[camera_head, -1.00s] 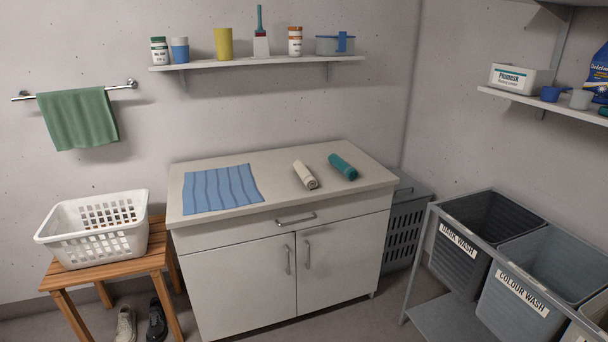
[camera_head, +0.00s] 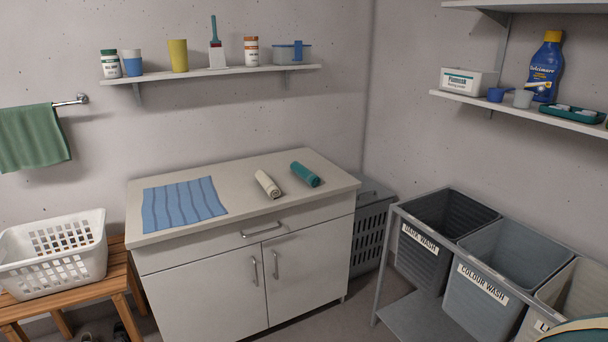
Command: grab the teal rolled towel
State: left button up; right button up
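The teal rolled towel (camera_head: 305,174) lies on the right part of the cabinet's top (camera_head: 250,226). A cream rolled towel (camera_head: 268,184) lies just to its left, a small gap apart. A blue striped cloth (camera_head: 183,204) lies flat on the left part of the top. Neither of my grippers shows in the head view.
A white basket (camera_head: 54,262) stands on a wooden bench at the left. A rack with bins marked dark wash (camera_head: 421,262) and colour wash (camera_head: 478,304) stands at the right. A grey crate (camera_head: 368,238) is beside the cabinet. A rounded teal-and-cream edge (camera_head: 580,331) shows at bottom right.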

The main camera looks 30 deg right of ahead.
aim_at(313, 180)
jog(key=z, duration=0.55)
jog(key=i+l+z, duration=0.1)
jog(key=i+z, duration=0.6)
jog(key=i+j+z, duration=0.35)
jog(key=i, duration=0.15)
jog(key=l, duration=0.1)
